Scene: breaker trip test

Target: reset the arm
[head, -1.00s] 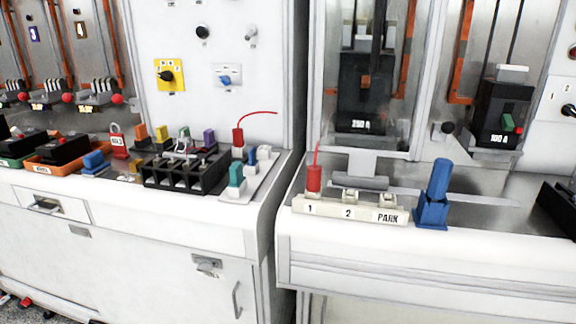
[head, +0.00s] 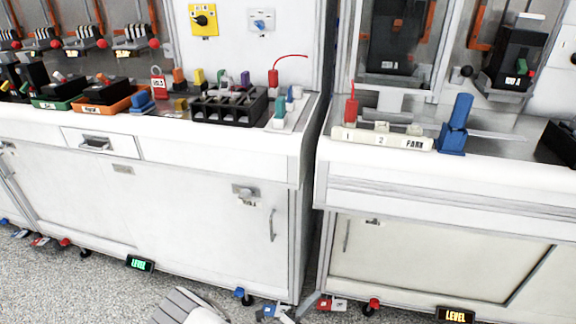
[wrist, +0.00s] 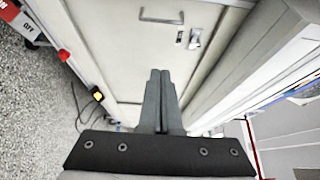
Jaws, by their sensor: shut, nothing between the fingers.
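My gripper (wrist: 160,75) shows in the wrist view with its two grey fingers shut together and nothing between them. It points toward a pale cabinet door (wrist: 125,50) with a bar handle (wrist: 162,18) and a small latch (wrist: 194,38). The fingers appear apart from the door, though the exact gap cannot be told. In the head view the gripper itself cannot be made out.
Two white cabinets (head: 190,215) (head: 430,250) stand side by side with a narrow gap between them. A black rack (head: 230,108), a blue holder (head: 455,125) and a PARK strip (head: 390,138) sit on top. Speckled floor (head: 70,295) lies in front, with LEVEL displays (head: 140,263) near the base.

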